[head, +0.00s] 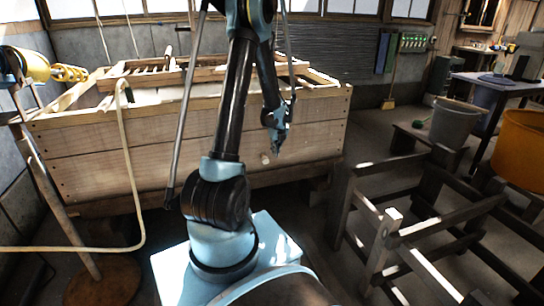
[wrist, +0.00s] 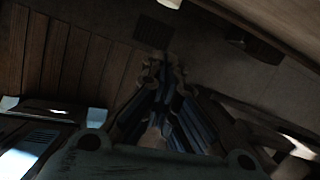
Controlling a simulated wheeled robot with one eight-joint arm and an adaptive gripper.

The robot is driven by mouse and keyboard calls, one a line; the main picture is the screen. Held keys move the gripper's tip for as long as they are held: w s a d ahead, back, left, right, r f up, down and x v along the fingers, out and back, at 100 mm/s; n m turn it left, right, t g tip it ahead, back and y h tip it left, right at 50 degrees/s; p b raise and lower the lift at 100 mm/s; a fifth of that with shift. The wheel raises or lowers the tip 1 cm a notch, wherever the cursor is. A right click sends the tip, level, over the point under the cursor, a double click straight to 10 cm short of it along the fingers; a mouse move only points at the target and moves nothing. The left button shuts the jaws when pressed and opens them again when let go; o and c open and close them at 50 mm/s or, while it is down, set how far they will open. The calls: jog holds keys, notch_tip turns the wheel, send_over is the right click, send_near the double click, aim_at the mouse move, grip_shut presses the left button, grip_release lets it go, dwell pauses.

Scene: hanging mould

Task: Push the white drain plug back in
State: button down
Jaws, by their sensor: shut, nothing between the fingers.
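The white drain plug (head: 265,159) is a small pale stub on the lower front wall of the wooden vat (head: 100,150). In the wrist view a white piece at the top edge, likely the plug (wrist: 170,3), is partly cut off by the frame. My gripper (head: 277,151) points down in front of the vat, a little right of the plug in the head view. In the wrist view my gripper (wrist: 159,62) has its fingers together with nothing between them. It is apart from the white piece. How far the plug sticks out is hard to tell.
A dark wooden frame (head: 395,235) stands on the floor at the right. A pale hose (head: 130,165) hangs over the vat's left part. A grey bucket (head: 455,122) and an orange tub (head: 523,145) stand further right. Some floor is clear between vat and frame.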

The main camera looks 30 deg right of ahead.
aim_at(267, 161)
jog(key=w+f, duration=0.6)
jog(key=f, duration=0.3)
jog(key=shift+d, duration=0.2)
jog(key=shift+w+f, duration=0.1)
dwell(0.3)
jog(key=shift+w+d, duration=0.25)
jog(key=shift+w, duration=1.05)
jog(key=s+r, duration=0.7)
jog(key=r, duration=0.3)
jog(key=shift+s+a, duration=0.3)
jog(key=shift+s, duration=0.1)
